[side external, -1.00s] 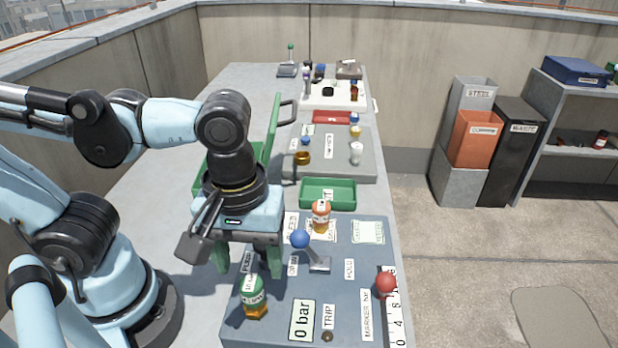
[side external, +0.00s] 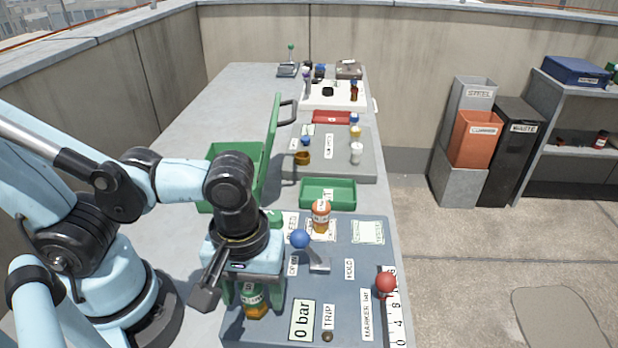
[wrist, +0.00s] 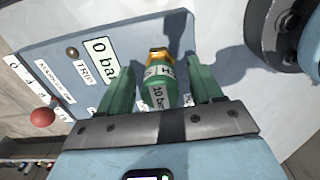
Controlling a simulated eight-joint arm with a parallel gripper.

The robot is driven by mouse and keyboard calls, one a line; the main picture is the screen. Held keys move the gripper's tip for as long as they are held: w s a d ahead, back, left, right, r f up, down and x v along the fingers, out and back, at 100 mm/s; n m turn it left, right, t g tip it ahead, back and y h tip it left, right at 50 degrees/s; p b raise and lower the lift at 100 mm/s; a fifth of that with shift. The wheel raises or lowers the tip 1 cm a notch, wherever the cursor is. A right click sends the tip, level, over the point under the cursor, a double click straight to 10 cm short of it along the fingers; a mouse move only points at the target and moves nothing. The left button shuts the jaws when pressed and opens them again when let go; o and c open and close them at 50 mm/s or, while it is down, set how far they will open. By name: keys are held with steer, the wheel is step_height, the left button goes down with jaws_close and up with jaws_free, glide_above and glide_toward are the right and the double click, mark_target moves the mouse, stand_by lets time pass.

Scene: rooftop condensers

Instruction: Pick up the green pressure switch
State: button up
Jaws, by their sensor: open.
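The green pressure switch (side external: 256,301) stands on the near left part of the blue-grey panel, with a green body, a white label and an amber lower end. The fingers partly hide the switch in the side view.
An orange switch (side external: 321,216) stands farther back on the panel (side external: 345,262). A blue-knobbed lever (side external: 300,239) rises just right of my gripper, and a red knob (side external: 386,283) is at the right edge. A green tray (side external: 328,193) and a green open-lidded box (side external: 222,165) lie behind.

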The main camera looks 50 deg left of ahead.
jaws_close()
stand_by(0.4)
steer(key=shift+r, duration=0.15)
